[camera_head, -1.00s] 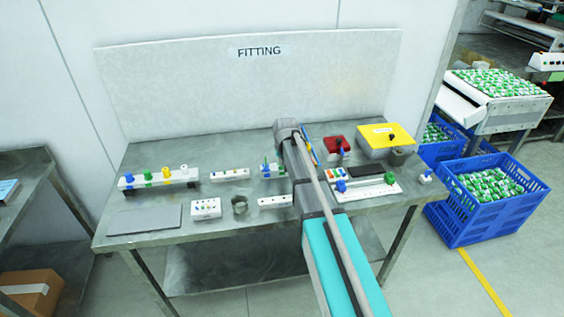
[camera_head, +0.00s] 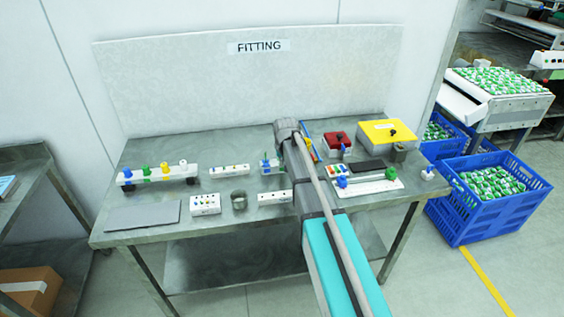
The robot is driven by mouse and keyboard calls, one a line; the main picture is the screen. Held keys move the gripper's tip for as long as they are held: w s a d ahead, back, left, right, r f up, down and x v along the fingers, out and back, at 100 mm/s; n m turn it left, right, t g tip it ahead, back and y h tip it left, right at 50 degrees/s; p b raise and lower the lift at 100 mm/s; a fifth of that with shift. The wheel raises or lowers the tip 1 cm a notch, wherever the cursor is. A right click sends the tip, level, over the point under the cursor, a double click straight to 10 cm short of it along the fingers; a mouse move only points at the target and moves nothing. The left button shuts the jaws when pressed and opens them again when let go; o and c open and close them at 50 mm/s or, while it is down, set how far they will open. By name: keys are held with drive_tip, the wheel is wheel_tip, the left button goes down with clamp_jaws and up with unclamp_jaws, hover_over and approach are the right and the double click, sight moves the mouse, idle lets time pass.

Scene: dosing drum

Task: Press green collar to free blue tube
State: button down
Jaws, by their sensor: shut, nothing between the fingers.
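A small fitting block (camera_head: 271,165) with thin blue and green parts stands mid-table, just left of my arm, which hides its right side. These parts are too small to tell a collar from a tube. My arm reaches over the middle of the table from the front. My gripper is hidden behind the arm, so its contact with anything cannot be seen.
On the left stand a white rack (camera_head: 160,176) with coloured knobs, a grey plate (camera_head: 143,216), white blocks and a dark cup (camera_head: 239,200). A red box (camera_head: 338,141) and a yellow-lidded box (camera_head: 387,132) stand at the back right. A backboard (camera_head: 190,90) closes the rear.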

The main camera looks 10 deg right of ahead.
drive_tip(key=shift+s+f, duration=0.15)
drive_tip(key=shift+s, duration=0.1)
idle(0.4)
drive_tip(key=shift+w+r+p, duration=0.15)
drive_tip(key=shift+r+p, duration=0.3)
drive_tip(key=shift+p, duration=0.1)
wheel_tip(320, 180, up, 4)
drive_tip(key=p, duration=0.3)
drive_tip(key=shift+f+p, duration=0.2)
drive_tip(key=shift+p, duration=0.1)
drive_tip(key=p+v, duration=0.9)
drive_tip(key=shift+r, duration=0.4)
drive_tip(key=s+f+g, duration=0.1)
drive_tip(key=s+g, duration=0.2)
drive_tip(key=s, duration=2.3)
drive_tip(key=shift+f, duration=0.15)
